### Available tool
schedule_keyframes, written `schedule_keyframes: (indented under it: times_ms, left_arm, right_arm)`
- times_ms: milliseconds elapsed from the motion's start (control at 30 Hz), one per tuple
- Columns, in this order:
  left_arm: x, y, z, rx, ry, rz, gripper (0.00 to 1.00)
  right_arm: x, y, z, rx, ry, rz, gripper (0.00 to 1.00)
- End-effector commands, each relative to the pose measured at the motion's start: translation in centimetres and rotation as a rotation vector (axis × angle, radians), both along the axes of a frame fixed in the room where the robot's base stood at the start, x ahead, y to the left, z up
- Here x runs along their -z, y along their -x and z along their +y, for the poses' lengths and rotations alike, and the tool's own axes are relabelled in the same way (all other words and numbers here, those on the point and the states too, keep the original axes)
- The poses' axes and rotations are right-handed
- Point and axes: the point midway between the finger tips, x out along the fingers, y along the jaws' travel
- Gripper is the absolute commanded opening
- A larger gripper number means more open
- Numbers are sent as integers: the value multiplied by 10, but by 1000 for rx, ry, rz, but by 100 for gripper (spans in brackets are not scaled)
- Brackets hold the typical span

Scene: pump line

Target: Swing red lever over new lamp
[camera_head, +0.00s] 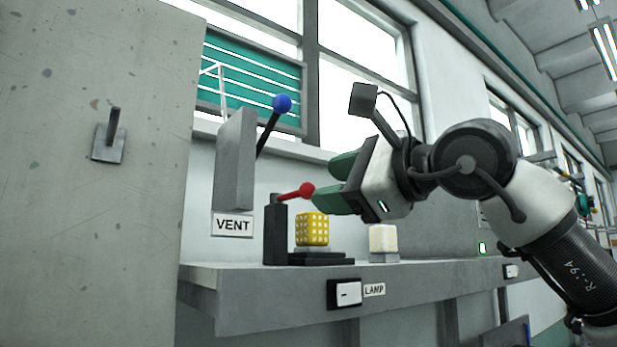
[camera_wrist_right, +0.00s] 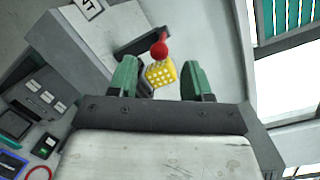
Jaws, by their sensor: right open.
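The red lever's ball knob (camera_head: 306,190) sits on a short arm that leans right from a dark upright post (camera_head: 275,234). In the head view the knob appears above a yellow latticed lamp (camera_head: 312,229) on a black base. My right gripper (camera_head: 338,184) is open and empty, just right of the knob, with one green finger close to it. In the right wrist view the knob (camera_wrist_right: 160,50) and the yellow lamp (camera_wrist_right: 160,73) appear between and beyond the open fingers (camera_wrist_right: 158,78). A pale, similar lamp (camera_head: 383,238) stands on the shelf to the right. My left gripper is out of view.
A blue-knobbed lever (camera_head: 282,103) rises beside a grey box over a VENT label (camera_head: 233,224). A concrete pillar (camera_head: 90,180) stands at the left.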

Motion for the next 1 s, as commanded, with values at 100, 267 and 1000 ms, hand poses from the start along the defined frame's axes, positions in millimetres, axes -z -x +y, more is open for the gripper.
schedule_keyframes:
  times_ms: [100,267,1000]
  left_arm:
    - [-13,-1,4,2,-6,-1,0]
    - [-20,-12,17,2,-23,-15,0]
    - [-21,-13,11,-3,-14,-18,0]
  right_arm:
    - [-2,-15,17,-2,1,4,49]
    - [-2,-27,29,-2,0,1,49]
    - [0,-32,34,-1,0,1,0]
